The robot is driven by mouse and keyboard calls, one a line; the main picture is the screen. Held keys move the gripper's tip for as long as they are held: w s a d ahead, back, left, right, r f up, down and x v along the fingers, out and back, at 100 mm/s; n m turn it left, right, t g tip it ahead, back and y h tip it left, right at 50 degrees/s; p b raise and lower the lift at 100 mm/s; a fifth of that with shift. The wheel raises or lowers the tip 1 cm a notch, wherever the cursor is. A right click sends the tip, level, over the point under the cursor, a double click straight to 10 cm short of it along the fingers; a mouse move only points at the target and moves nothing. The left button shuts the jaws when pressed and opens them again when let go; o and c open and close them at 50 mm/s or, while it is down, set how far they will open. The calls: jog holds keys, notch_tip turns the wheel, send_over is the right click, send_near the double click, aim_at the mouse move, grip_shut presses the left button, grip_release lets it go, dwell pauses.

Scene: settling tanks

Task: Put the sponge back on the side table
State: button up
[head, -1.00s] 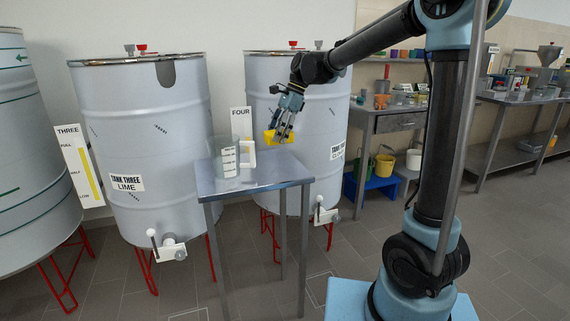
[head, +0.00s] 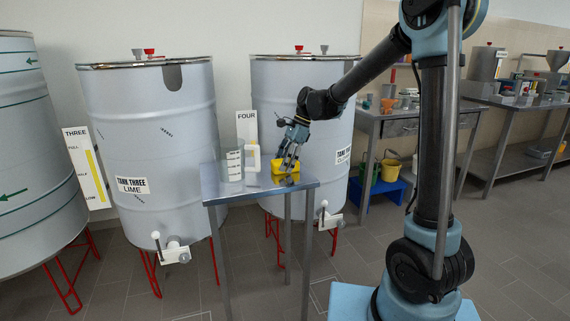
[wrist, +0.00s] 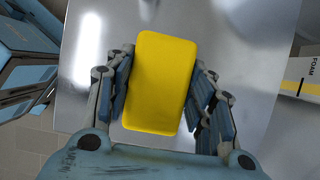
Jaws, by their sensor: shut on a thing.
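The yellow sponge (wrist: 160,82) is between the fingers of my gripper (wrist: 163,95) in the wrist view, with both fingers against its long sides. In the head view the sponge (head: 283,166) is low at the right part of the metal side table (head: 230,193), under my gripper (head: 288,161). The sponge's underside is at or just above the tabletop; I cannot tell whether it touches. The table's shiny top (wrist: 250,50) fills much of the wrist view behind the sponge.
A clear graduated beaker (head: 233,165) and a white container (head: 252,160) stand on the table left of my gripper. Large grey tanks, one labelled TANK THREE LIME (head: 150,130), stand behind. A wall bench (head: 400,120) is at the right, with buckets on a blue stand below.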

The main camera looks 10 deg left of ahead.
jog(key=o, duration=1.2)
jog(key=v, duration=1.2)
jog(key=shift+d, duration=0.15)
jog(key=s+d+f+n+t, duration=0.1)
jog(key=s+d+n+t, duration=0.3)
jog(key=d, duration=0.9)
jog(key=s+d+f+n+h, duration=0.2)
jog(key=s+d+f+n, duration=0.2)
jog(key=s+d+f, duration=0.4)
jog(key=s+d+f+n+h, duration=0.2)
jog(key=s+d+f+n, duration=0.2)
jog(key=s+d+f, duration=0.5)
jog(key=s+d, duration=0.5)
jog(key=d, duration=0.1)
jog(key=shift+d+f+t, duration=0.3)
jog(key=shift+d+t, duration=0.05)
jog(key=shift+t, duration=0.05)
